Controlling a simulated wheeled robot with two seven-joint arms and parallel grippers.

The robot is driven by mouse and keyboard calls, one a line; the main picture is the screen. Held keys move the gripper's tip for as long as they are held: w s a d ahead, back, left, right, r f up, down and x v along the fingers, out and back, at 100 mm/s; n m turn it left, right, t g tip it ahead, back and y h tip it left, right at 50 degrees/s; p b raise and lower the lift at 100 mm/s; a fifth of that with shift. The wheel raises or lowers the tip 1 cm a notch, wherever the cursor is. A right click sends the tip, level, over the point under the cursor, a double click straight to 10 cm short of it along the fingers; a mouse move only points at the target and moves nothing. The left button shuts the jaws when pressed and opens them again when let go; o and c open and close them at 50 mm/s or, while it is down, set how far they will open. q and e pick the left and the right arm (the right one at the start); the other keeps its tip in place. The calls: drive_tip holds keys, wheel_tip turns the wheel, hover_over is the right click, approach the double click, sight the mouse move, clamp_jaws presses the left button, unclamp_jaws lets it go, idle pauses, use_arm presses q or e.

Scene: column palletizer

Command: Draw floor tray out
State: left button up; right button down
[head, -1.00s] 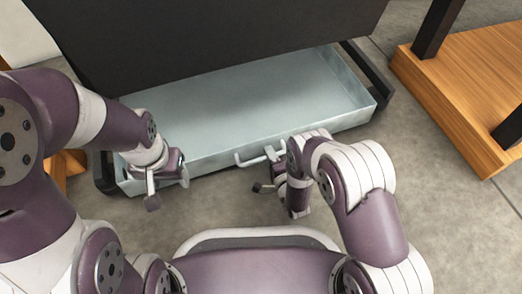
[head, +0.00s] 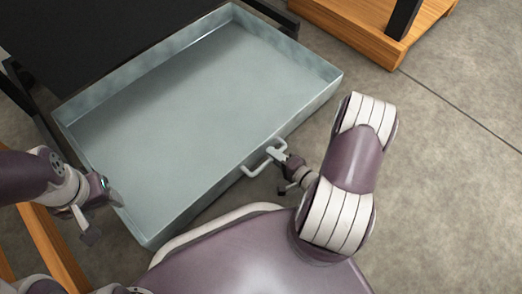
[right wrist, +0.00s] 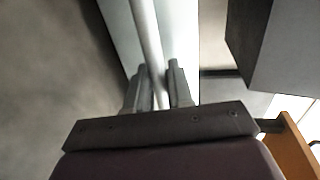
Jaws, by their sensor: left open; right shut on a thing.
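The floor tray (head: 200,115) is a wide, shallow, blue-grey metal tray, empty, standing out from under a dark panel in the head view. A pale bar handle (head: 254,169) is on its front wall. My right gripper (head: 281,153) is shut on this handle. In the right wrist view the handle bar (right wrist: 147,35) runs between the two fingers of the right gripper (right wrist: 158,88). My left gripper (head: 101,216) is open and empty, beside the tray's left wall; I cannot tell whether it touches it.
The dark panel (head: 85,35) covers the floor behind the tray. A wooden platform with a black post (head: 403,18) stands at the upper right, and wooden beams (head: 52,245) lie at the lower left. Bare concrete floor (head: 450,160) is free on the right.

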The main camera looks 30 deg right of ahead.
drive_tip(key=shift+v, duration=0.95)
drive_tip(key=shift+f, duration=0.2)
drive_tip(key=c, duration=1.2)
unclamp_jaws()
drive_tip(key=shift+o, duration=0.2)
drive_tip(key=p+v, duration=0.5)
drive_tip(key=v, duration=0.7)
drive_tip(key=shift+s+d, duration=0.15)
drive_tip(key=shift+s, duration=0.2)
drive_tip(key=shift+o, duration=0.3)
